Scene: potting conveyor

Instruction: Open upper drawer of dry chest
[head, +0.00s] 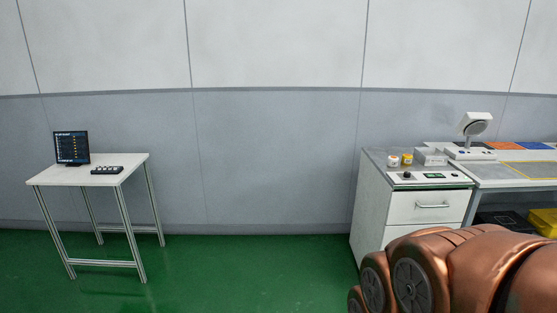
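The dry chest (370,215) is a white cabinet with a grey top at the right of the head view. Its upper drawer (427,214) looks closed and has a horizontal metal handle (432,206) on its white front. A lower drawer front (400,234) shows below it, partly hidden by the large copper-coloured shape at the lower right, which looks like part of my arm. My gripper cannot be made out in this view, so its state does not show.
A workbench (515,183) with a lamp-like device (475,124) adjoins the chest on the right. Small jars (407,159) and a control panel (430,176) are on the chest top. A small table (65,176) with a screen stands at left. Green floor between is clear.

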